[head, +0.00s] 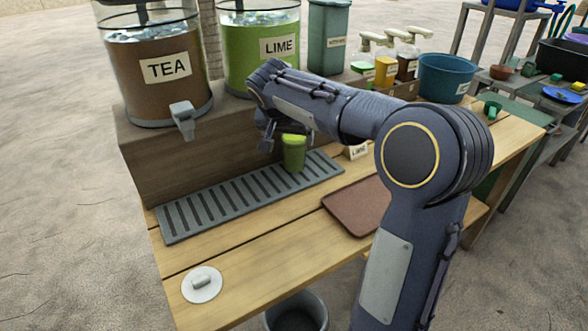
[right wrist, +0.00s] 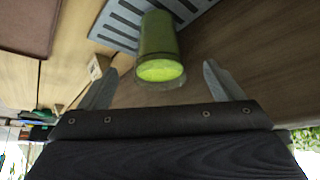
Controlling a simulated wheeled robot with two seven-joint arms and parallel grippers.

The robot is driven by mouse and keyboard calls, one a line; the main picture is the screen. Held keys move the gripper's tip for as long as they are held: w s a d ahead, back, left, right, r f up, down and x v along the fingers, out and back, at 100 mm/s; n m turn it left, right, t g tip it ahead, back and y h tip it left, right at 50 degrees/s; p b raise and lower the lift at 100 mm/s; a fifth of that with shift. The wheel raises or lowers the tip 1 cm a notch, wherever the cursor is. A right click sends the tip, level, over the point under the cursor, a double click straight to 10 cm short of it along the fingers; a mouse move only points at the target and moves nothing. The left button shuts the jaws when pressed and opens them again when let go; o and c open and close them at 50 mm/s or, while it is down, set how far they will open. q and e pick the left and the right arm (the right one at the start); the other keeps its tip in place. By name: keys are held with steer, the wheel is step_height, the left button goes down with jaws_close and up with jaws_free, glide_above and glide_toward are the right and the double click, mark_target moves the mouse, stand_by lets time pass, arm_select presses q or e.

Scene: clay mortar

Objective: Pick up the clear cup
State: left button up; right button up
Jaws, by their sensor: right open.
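The cup (head: 294,153) stands upright on the grey slatted drip tray (head: 190,212), below the lime dispenser. It holds bright green liquid, seen through its green-looking wall. My right gripper (head: 272,140) is at the cup, just left of it in the head view. In the right wrist view the cup (right wrist: 160,50) lies ahead of the two open fingers (right wrist: 160,82), roughly centred between them, and no finger touches it. My left gripper is not in view.
A tea dispenser (head: 155,70) and a lime dispenser (head: 260,50) stand on a wooden step behind the tray. A brown tray (head: 352,207) lies to the right, a small sign (head: 356,151) behind it. A round white lid (head: 201,285) lies at front left.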

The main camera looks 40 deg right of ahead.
mark_target(293, 142)
steer(key=x, duration=0.4)
steer(key=b+x, duration=0.1)
steer(key=x, duration=0.3)
steer(key=shift+w+d+r, duration=0.1)
steer(key=shift+d+r, duration=0.15)
steer(key=shift+d, duration=0.1)
steer(key=shift+c, duration=0.2)
steer(key=shift+r, duration=0.1)
steer(key=c, duration=1.4)
steer(key=shift+r, duration=0.5)
steer(key=s+a, duration=0.3)
steer(key=a, duration=0.1)
steer(key=s+a, duration=0.4)
steer(key=a, duration=0.1)
steer(key=s+a, duration=0.4)
steer(key=a, duration=0.1)
steer(key=shift+s+a+r, duration=0.1)
steer(key=shift+r, duration=0.2)
